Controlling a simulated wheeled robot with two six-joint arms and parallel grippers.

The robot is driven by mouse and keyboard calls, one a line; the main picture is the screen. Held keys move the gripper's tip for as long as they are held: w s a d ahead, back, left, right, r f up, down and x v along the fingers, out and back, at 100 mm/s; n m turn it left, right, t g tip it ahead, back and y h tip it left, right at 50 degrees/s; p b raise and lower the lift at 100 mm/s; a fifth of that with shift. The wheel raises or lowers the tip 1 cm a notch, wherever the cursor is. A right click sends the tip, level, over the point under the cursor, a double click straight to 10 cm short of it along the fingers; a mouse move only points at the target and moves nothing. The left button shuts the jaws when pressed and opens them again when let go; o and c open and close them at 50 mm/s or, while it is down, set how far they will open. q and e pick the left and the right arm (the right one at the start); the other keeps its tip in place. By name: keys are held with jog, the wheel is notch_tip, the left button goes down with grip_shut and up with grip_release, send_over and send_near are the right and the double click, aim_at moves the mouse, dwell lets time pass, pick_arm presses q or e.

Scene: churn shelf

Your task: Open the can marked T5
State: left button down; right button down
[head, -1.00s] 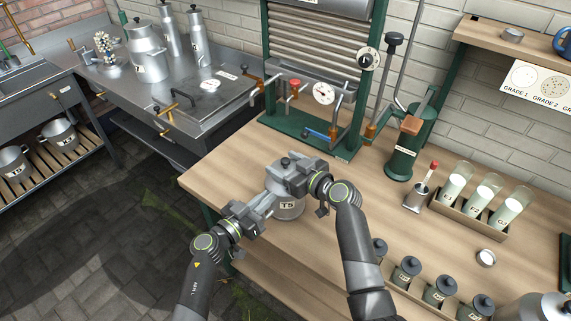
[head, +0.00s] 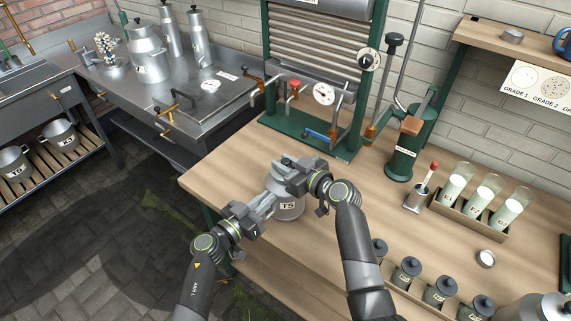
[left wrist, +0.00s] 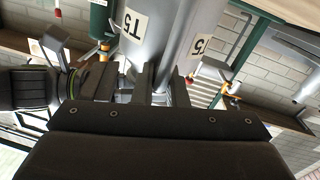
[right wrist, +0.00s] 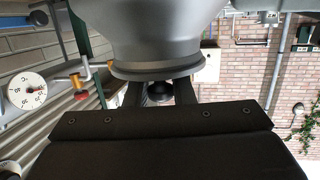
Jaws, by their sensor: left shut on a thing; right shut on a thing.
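The grey metal can marked T5 (head: 288,208) stands upright on the wooden bench near its left edge. My left gripper (head: 266,204) reaches in from the lower left and is shut on the can; the left wrist view shows its fingers (left wrist: 166,88) against the can (left wrist: 150,30). The exact part held is hard to tell. My right gripper (head: 281,180) is above the can and hides most of its top. In the right wrist view its fingers (right wrist: 160,94) are shut on the dark lid knob (right wrist: 160,88). The lid rim (right wrist: 158,70) appears against the can's shoulder.
A green-framed press with a gauge (head: 323,94) stands behind the can. A green pump cylinder (head: 402,155) and a rack of glass tubes (head: 484,200) are to the right. Several small dark-lidded jars (head: 441,290) line the front right.

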aim_at(286, 161)
jog(key=shift+s+d, duration=0.1)
dwell(0.8)
jog(key=shift+r, duration=1.1)
jog(key=shift+r, duration=0.15)
jog(key=shift+r, duration=1.85)
pick_arm(q)
jog(key=c, duration=1.4)
grip_release()
jog(key=shift+o, duration=0.2)
